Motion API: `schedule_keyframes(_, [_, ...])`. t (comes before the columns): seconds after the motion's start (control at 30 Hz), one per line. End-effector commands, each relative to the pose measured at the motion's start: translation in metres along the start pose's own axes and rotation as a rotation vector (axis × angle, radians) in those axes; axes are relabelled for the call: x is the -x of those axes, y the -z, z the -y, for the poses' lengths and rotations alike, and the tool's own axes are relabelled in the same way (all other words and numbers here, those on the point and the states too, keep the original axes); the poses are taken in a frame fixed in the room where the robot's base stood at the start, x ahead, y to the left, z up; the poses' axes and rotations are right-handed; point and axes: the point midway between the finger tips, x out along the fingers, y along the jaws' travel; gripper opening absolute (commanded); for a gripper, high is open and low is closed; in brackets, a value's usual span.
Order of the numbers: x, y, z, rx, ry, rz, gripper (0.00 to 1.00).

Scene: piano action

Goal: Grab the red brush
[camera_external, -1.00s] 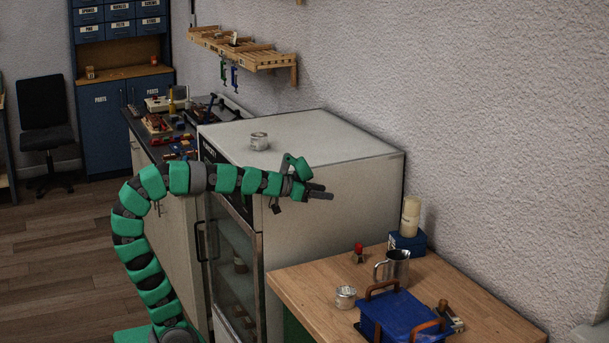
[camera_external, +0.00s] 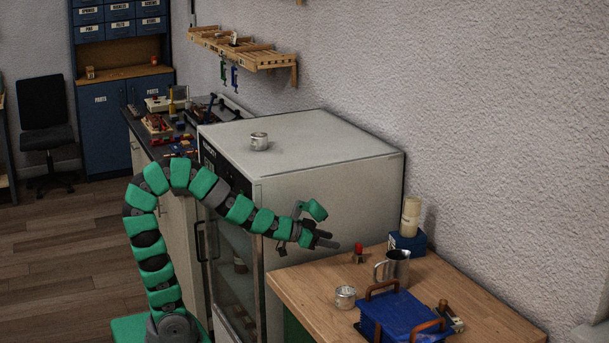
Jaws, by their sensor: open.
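A small upright object with a red top and a paler lower part (camera_external: 358,253) stands near the back left of the wooden table; it is the only red thing on that table, and it is too small to tell for sure that it is the red brush. My gripper (camera_external: 334,244) is open and empty. It appears just left of the red-topped object, at about the height of its top in the picture, with its fingers pointing right. It looks apart from the object, but the depth between them is hard to judge.
The wooden table (camera_external: 298,292) also holds a metal jug (camera_external: 397,266), a small tin (camera_external: 345,297), a blue box with brown handles (camera_external: 396,318) and a pale bottle (camera_external: 411,216) on a blue block. A white cabinet (camera_external: 325,206) with a tin on top stands behind my arm.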

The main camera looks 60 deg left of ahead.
Motion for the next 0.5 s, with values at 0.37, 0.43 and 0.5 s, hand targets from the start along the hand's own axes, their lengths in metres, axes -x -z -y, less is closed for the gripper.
schedule_keyframes(0.37, [-0.049,-0.001,0.0,0.0,0.0,-0.001,0.51])
schedule_keyframes(0.43, [-0.054,0.0,0.0,0.0,0.001,-0.002,0.51])
schedule_keyframes(0.5, [-0.057,0.001,0.0,0.0,0.001,-0.002,0.51])
